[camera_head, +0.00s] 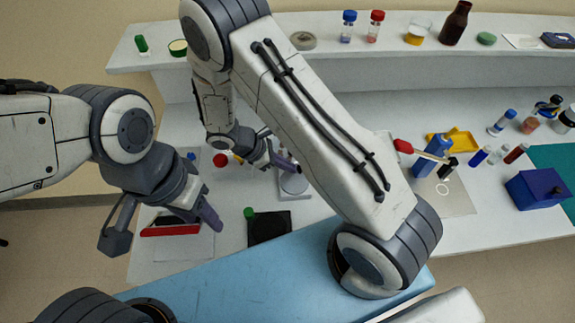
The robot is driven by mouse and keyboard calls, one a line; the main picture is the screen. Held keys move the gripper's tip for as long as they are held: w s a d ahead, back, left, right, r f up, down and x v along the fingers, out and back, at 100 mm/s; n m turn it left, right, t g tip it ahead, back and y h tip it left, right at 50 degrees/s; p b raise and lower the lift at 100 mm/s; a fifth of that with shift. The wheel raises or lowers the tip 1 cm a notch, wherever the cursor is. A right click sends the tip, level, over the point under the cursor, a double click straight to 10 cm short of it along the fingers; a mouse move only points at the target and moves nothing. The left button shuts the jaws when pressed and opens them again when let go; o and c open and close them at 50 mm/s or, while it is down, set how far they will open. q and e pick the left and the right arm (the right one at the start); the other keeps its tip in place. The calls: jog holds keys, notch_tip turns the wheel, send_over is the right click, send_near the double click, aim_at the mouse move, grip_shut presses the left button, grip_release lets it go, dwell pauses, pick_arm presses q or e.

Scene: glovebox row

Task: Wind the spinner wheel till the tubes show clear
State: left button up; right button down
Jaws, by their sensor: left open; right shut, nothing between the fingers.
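I cannot make out the spinner wheel for certain. A blue upright block (428,157) at right has a pale bar with a red knob (403,146) beside it; I cannot tell whether this is the spinner. Several small tubes lie nearby, one blue (480,156) and one dark red (516,153); whether their contents are clear is too small to tell. My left gripper (160,232) is open and empty above a red-edged tray at front left. My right gripper (286,164) is shut and empty, above a grey round-topped device (293,184). My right arm hides the middle of the bench.
The red-edged tray (160,232) and a black square pad (270,228) lie near the front edge. The raised back shelf holds blue- and red-capped vials (348,27) and a brown bottle (455,24).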

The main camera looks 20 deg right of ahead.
jog(key=shift+d+m+g, duration=0.15)
jog(key=shift+m+g, duration=0.25)
jog(key=shift+m, duration=0.2)
